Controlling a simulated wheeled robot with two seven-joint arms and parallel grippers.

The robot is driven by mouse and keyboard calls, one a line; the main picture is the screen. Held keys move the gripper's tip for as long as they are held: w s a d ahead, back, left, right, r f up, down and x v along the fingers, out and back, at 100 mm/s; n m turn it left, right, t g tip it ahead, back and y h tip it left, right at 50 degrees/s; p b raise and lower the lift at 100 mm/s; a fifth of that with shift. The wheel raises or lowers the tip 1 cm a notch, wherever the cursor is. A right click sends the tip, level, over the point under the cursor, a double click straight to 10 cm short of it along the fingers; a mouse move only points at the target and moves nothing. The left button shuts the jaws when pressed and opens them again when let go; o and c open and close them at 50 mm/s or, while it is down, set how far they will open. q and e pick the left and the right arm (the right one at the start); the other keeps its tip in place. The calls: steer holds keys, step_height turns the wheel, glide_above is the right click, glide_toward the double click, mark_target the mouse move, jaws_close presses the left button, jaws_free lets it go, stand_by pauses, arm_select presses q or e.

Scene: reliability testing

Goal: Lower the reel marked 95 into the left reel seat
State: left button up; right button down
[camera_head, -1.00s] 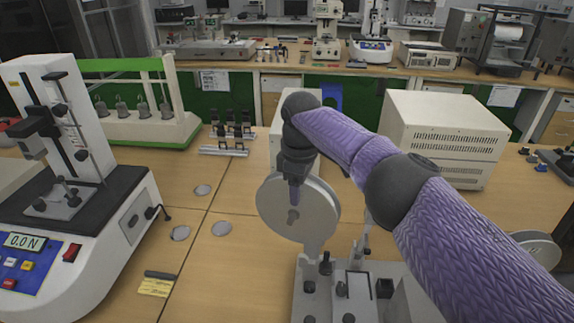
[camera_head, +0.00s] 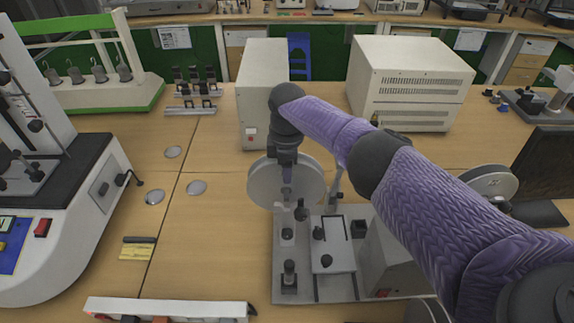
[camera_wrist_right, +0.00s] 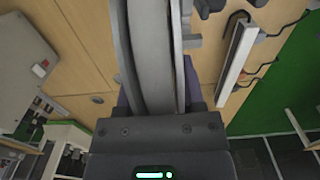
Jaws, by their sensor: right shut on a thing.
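My right gripper (camera_head: 287,185) points down and is shut on a pale grey reel (camera_head: 262,187). The reel is upright, at the far left end of a grey tester base (camera_head: 305,288). It also fills the space between the fingers in the right wrist view (camera_wrist_right: 151,60). No number on it can be read. The left reel seat is not clearly visible, since the reel and gripper cover that end; I cannot tell whether the reel touches it. My left gripper is not in view.
A second reel (camera_head: 488,182) stands at the right, partly behind my arm. A beige box (camera_head: 262,95) stands close behind the held reel. A white force tester (camera_head: 75,220) is at the left. Wood table between it and the base is mostly clear, with metal discs (camera_head: 196,187).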

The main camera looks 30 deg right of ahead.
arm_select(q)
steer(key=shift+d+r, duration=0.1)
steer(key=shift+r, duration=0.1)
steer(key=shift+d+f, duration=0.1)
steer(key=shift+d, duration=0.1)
arm_select(e)
steer(key=shift+f, duration=0.1)
steer(key=shift+f, duration=0.15)
steer(key=shift+f+b, duration=0.65)
steer(key=shift+f, duration=0.05)
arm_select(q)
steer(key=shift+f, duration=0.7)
